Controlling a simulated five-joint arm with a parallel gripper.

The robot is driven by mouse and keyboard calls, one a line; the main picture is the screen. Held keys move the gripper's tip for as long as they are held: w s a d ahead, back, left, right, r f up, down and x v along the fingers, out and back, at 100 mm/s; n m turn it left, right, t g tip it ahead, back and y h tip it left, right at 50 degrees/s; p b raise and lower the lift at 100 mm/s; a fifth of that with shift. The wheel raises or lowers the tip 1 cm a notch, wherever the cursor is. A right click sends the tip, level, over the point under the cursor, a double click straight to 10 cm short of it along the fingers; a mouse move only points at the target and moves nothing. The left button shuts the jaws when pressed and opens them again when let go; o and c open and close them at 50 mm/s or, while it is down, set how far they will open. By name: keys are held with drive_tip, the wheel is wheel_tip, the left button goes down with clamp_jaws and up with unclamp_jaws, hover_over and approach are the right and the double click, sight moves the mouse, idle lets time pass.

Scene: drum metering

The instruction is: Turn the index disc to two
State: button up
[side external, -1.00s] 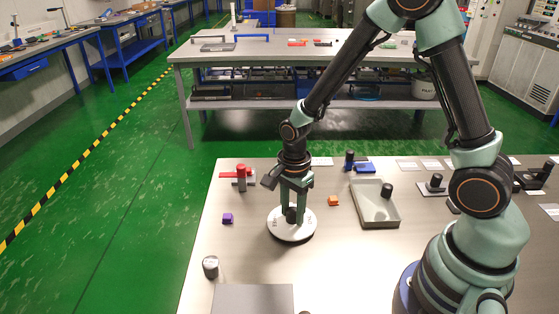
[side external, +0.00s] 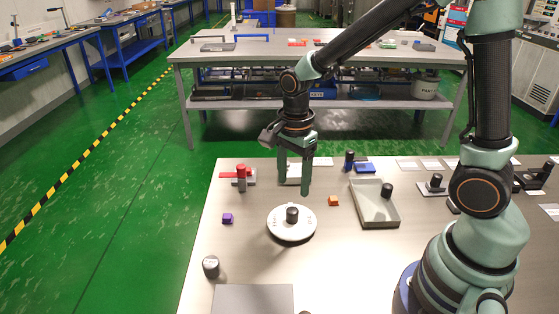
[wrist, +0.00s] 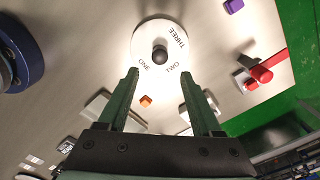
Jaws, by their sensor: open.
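The index disc (side external: 291,232) is a round white plate lying on the table, with a black knob (side external: 292,214) standing at its middle. In the wrist view the disc (wrist: 146,35) carries the words ONE at lower left of the knob (wrist: 160,53), TWO at lower right and THREE at upper right. I cannot make out an index mark. My gripper (side external: 294,188) is open and empty, above the disc and clear of the knob, fingers pointing down. In the wrist view its fingertips (wrist: 158,74) are spread apart below the knob in the picture.
A red-handled fixture (side external: 241,178) and a purple block (side external: 228,218) are left of the disc. An orange block (side external: 334,201) and a grey tray (side external: 376,220) lie to its right. A dark cylinder (side external: 211,267) stands at front left. The table around the disc is mostly clear.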

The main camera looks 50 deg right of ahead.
drive_tip(key=shift+r, duration=1.35)
drive_tip(key=s+d+r+n+t, duration=0.1)
drive_tip(key=s+r+n+t, duration=0.1)
drive_tip(key=r+n, duration=0.3)
drive_tip(key=s+d+r+n+t, duration=0.1)
drive_tip(key=s+r+n+t, duration=0.2)
drive_tip(key=n, duration=1)
wheel_tip(320, 180, up, 3)
drive_tip(key=shift+s+d+f+t, duration=0.15)
drive_tip(key=shift+s+d+t, duration=0.2)
drive_tip(key=shift+s, duration=0.6)
